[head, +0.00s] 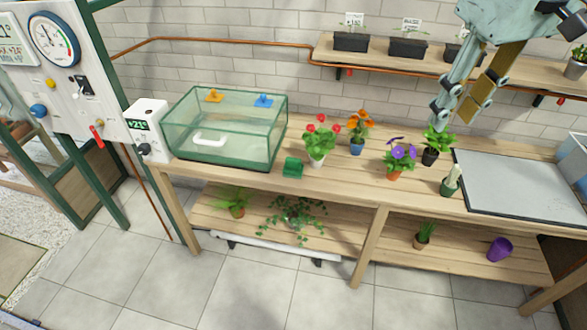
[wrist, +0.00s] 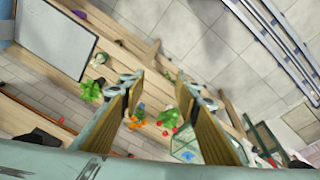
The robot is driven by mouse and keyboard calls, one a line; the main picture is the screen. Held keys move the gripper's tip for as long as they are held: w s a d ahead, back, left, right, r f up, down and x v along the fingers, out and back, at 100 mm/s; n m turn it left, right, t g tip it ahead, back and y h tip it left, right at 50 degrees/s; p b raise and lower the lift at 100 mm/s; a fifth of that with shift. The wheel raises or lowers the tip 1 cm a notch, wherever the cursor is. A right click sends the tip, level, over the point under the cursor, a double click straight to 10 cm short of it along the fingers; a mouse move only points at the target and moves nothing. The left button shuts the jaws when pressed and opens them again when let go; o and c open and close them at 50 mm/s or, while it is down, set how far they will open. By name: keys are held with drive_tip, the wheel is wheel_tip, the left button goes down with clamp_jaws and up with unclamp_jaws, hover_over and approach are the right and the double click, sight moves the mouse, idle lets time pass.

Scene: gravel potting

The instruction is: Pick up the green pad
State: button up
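The green pad (head: 292,167) is a small dark green piece on the wooden bench in the head view. It lies between the glass box (head: 222,135) and the white pot with red flowers (head: 319,145). My gripper (head: 457,116) is up in the air at the upper right of the head view, well apart from the pad. Its two fingers are spread with nothing between them. The wrist view also shows the open fingers (wrist: 158,82) above the bench with the plants. I cannot make out the pad clearly in the wrist view.
A grey tray (head: 520,185) lies at right. A white controller (head: 147,130) stands left of the glass box.

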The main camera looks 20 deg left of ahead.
drive_tip(key=w+a+f+n, duration=0.3)
drive_tip(key=w+a+f, duration=0.1)
drive_tip(key=w+a, duration=0.55)
drive_tip(key=n+g+p, duration=0.1)
drive_tip(key=n+g, duration=0.1)
drive_tip(key=n, duration=0.7)
hover_over(293, 159)
wheel_tip(293, 159, down, 28)
drive_tip(key=shift+h, duration=0.3)
drive_tip(key=shift+s+f, duration=0.1)
wheel_tip(293, 159, down, 8)
drive_tip(key=shift+r, duration=0.1)
drive_tip(key=shift+f, duration=0.25)
drive_tip(key=shift+f, duration=0.15)
